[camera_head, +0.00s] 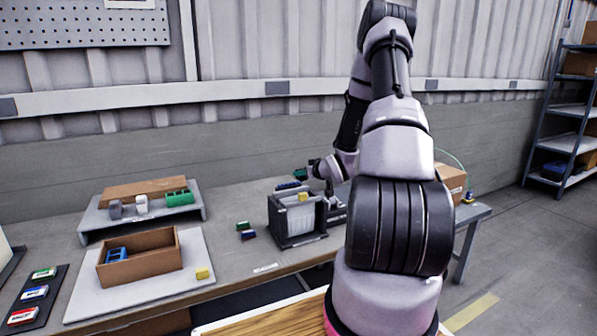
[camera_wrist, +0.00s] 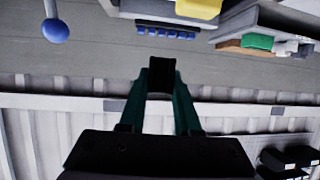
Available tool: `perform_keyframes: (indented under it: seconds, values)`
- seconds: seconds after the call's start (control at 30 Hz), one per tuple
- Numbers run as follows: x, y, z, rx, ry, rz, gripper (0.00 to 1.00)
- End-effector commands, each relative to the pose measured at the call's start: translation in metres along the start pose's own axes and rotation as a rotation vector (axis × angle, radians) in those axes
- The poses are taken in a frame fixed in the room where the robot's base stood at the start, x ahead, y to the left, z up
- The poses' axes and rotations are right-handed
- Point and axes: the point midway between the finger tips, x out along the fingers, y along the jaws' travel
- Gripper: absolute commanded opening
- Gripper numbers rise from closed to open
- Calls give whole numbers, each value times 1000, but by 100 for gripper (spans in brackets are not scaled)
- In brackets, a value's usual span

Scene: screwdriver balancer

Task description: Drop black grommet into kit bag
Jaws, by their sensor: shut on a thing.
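My gripper (camera_head: 299,174) is at the back of the bench, above and behind a black-framed box. In the wrist view its green fingers are shut on a small black piece, the black grommet (camera_wrist: 162,74), held at the fingertips.
A ridged blue part (camera_head: 288,185) lies behind the box. Small green and blue blocks (camera_head: 246,231) lie left of it. A brown tray (camera_head: 140,266) and a raised shelf (camera_head: 200,212) stand farther left. A cardboard box (camera_head: 452,180) is at right. Bench between tray and black-framed box is mostly clear.

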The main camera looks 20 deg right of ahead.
Motion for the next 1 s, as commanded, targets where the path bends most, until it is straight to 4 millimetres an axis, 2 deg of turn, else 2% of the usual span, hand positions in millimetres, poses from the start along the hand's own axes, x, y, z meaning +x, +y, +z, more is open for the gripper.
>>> perform_keyframes:
  seconds: [0.1, 0.3, 0.73, 0.77, 0.8, 0.83, 1.0]
  values:
    - [6, 0, 16, 2, -3, 0, 0]
    - [14, -1, 33, 0, -1, 0, 0]
    - [16, 0, 40, 0, 0, 1, 0]
    - [16, 0, 40, 0, 0, 1, 43]
    - [16, 0, 40, 0, 0, 1, 58]
    - [16, 0, 40, 0, 0, 1, 66]
    - [16, 0, 40, 0, 0, 1, 66]
